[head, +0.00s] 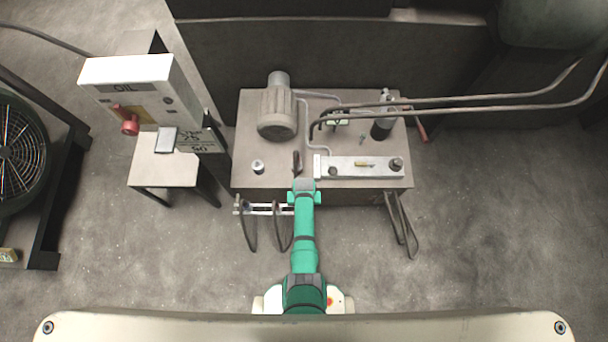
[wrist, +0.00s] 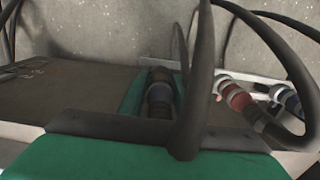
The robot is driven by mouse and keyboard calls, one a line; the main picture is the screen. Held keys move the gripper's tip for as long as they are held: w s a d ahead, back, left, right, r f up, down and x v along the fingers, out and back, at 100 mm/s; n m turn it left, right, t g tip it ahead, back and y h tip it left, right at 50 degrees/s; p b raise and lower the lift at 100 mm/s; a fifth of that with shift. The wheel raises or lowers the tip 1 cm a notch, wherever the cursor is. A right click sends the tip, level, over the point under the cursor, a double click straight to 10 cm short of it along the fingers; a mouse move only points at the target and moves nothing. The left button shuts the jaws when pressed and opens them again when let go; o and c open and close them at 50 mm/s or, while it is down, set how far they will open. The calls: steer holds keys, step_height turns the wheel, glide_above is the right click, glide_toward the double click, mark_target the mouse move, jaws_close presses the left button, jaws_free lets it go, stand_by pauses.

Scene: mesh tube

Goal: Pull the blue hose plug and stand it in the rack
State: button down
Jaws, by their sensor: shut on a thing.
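My gripper (head: 304,190) is over the front edge of the tank top in the head view, and my arm hides its fingertips there. In the wrist view its green jaws are closed around a dark hose plug (wrist: 159,95) with a dull bluish-grey band. A black hose (wrist: 198,90) curves up close in front of the jaws. To the right, a plug with a red band (wrist: 238,98) and a plug with a blue band (wrist: 285,97) sit at a pale rail. Whether the held plug is free of its socket cannot be told.
In the head view, a pale rail (head: 262,209) with hanging hose loops runs along the tank front. A long light block (head: 358,167) lies on the tank top (head: 225,175), right of my gripper.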

steer(key=shift+f, duration=0.85)
stand_by(0.8)
steer(key=c, duration=1.2)
jaws_free()
